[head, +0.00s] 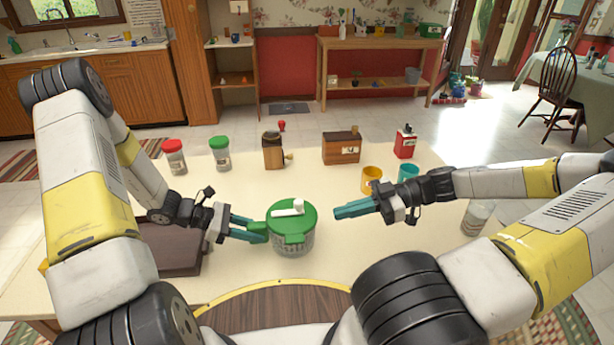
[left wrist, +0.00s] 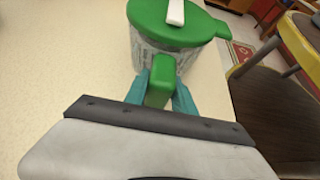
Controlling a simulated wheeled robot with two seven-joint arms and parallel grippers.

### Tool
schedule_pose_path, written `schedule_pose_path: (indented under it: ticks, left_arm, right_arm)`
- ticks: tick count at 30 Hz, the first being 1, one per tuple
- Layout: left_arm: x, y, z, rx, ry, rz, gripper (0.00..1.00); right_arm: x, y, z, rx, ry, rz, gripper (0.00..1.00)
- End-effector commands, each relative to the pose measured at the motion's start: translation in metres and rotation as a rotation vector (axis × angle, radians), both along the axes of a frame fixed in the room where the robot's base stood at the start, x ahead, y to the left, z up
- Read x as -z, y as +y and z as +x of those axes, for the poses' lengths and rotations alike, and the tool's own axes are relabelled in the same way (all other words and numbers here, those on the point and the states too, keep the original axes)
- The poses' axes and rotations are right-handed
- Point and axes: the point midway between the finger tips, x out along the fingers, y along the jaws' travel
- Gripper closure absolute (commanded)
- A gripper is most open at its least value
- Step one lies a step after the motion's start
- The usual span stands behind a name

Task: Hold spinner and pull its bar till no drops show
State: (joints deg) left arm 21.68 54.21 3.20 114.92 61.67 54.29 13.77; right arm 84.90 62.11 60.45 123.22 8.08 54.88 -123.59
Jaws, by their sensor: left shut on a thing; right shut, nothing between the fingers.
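The spinner (head: 293,242) stands upright on the table in front of me. It has a clear bowl and a green lid (head: 279,213), with a white bar (head: 289,209) on top. In the left wrist view the spinner (left wrist: 165,55) shows a green handle (left wrist: 160,82) sticking out from its side. My left gripper (head: 262,232) is shut on this handle. My right gripper (head: 336,212) is shut and empty, to the right of the lid and apart from the bar. I cannot make out drops in the bowl.
Red-lidded (head: 174,157) and green-lidded (head: 220,153) jars, a brown grinder (head: 273,151), a wooden box (head: 341,148) and a red tin (head: 405,143) stand farther back. Yellow (head: 371,179) and teal (head: 408,174) cups are near my right arm. A glass (head: 477,216) stands at the right.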

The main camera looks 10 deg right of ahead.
Motion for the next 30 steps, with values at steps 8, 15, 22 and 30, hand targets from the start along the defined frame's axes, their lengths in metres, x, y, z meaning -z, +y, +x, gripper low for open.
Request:
schedule_pose_path:
  ticks: [8, 15, 22, 30]
  left_arm:
    - [0.000, 0.000, 0.000, -0.001, 0.000, 0.001, 1.00]
    - [0.000, 0.000, 0.000, -0.001, 0.000, 0.001, 1.00]
    - [0.000, 0.000, 0.000, -0.001, 0.000, 0.000, 1.00]
    - [0.000, 0.000, 0.000, -0.001, 0.000, 0.000, 1.00]
  right_arm:
    - [0.000, 0.000, 0.000, 0.000, 0.000, 0.000, 1.00]
    - [0.001, 0.001, 0.000, -0.003, 0.000, -0.003, 0.84]
    - [0.015, 0.017, -0.003, -0.115, 0.015, -0.105, 0.53]
    - [0.039, 0.039, -0.006, -0.376, 0.004, -0.388, 0.53]
